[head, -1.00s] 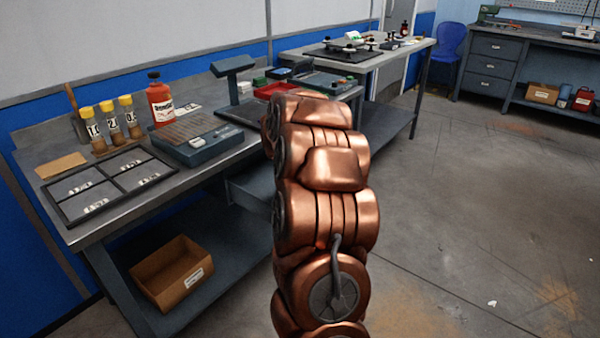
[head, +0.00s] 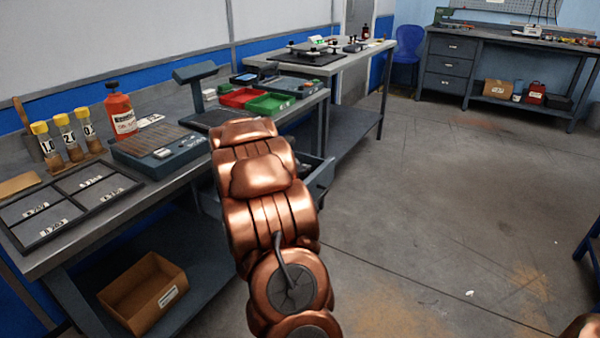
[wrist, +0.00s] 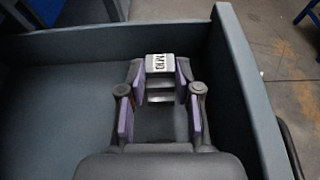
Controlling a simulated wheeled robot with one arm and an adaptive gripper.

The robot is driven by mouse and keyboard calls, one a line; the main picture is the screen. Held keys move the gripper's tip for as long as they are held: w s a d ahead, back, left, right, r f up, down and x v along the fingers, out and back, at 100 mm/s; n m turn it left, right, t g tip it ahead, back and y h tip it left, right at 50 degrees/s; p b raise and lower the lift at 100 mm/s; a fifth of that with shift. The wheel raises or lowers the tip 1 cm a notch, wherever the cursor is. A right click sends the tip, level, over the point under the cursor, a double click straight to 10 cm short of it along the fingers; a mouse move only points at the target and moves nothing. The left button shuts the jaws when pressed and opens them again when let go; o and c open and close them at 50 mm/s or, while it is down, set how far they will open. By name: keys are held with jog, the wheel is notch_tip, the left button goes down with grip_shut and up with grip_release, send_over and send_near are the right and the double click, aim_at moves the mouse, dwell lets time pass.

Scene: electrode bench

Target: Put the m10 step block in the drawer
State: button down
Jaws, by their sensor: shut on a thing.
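The m10 step block (wrist: 160,64) is a small metal block with a white "M10" label. In the wrist view it sits between the purple-padded fingers of my gripper (wrist: 161,80), which is shut on it. The block and fingers are over the inside of the open grey drawer (wrist: 70,110), near its far and right walls. I cannot tell whether the block touches the drawer floor. In the head view the drawer (head: 320,180) sticks out under the bench, right of my copper arm. My arm hides the gripper and block there.
The bench (head: 150,195) holds a sectioned black tray (head: 75,200), capped vials, a red bottle (head: 121,112), a grey device (head: 160,150), and red and green bins (head: 268,104). A cardboard box (head: 142,290) is on the lower shelf. The floor to the right is mostly clear.

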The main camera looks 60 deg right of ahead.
jog(key=shift+f, duration=0.4)
jog(key=shift+f, duration=0.1)
jog(key=c, duration=0.8)
grip_release()
jog(key=v, duration=1)
jog(key=shift+a+r, duration=0.25)
jog(key=shift+r, duration=0.1)
jog(key=shift+a+r, duration=0.15)
jog(key=shift+a, duration=0.5)
jog(key=shift+r+p, duration=0.1)
jog(key=shift+p, duration=0.2)
